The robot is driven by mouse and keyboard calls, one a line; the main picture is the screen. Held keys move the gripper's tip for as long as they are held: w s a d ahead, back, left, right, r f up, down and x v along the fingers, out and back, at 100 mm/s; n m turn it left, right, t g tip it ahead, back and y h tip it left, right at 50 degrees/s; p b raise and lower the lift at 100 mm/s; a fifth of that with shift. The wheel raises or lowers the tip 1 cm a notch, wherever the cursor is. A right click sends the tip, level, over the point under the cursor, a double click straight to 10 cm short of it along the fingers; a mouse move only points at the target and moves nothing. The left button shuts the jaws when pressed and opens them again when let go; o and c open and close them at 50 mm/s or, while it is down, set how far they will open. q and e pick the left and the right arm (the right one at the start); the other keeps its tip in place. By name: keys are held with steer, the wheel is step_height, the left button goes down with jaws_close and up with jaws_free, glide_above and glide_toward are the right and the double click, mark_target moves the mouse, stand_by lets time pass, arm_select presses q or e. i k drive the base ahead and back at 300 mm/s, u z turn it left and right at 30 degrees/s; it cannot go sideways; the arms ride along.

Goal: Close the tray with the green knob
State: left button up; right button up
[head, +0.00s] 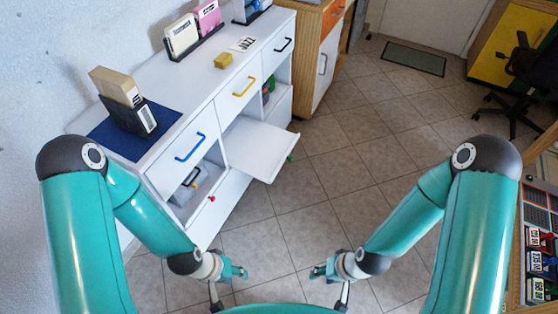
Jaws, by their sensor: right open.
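The white tray (262,148) sticks out of the middle section of the white cabinet, below the yellow-handled drawer. Its small green knob (290,158) is on the outer front edge and partly hidden by the tray. My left gripper (230,288) is low at the bottom of the head view, open and empty, in front of the cabinet and well apart from the tray. My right gripper (328,288) is also low, to the right of the left one, open and empty. Neither gripper touches anything.
A red knob (211,198) sits on a lower cabinet front. Drawers have blue (190,147), yellow (244,87) and black (283,46) handles. Disc holders and a yellow block (223,61) stand on top. The tiled floor (350,165) right of the tray is clear.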

mark_target(258, 149)
steer(key=z, duration=0.2)
steer(key=i, duration=0.9)
steer(key=u, duration=0.4)
steer(key=k, duration=1.1)
steer(key=u, duration=0.55)
steer(key=i, duration=1)
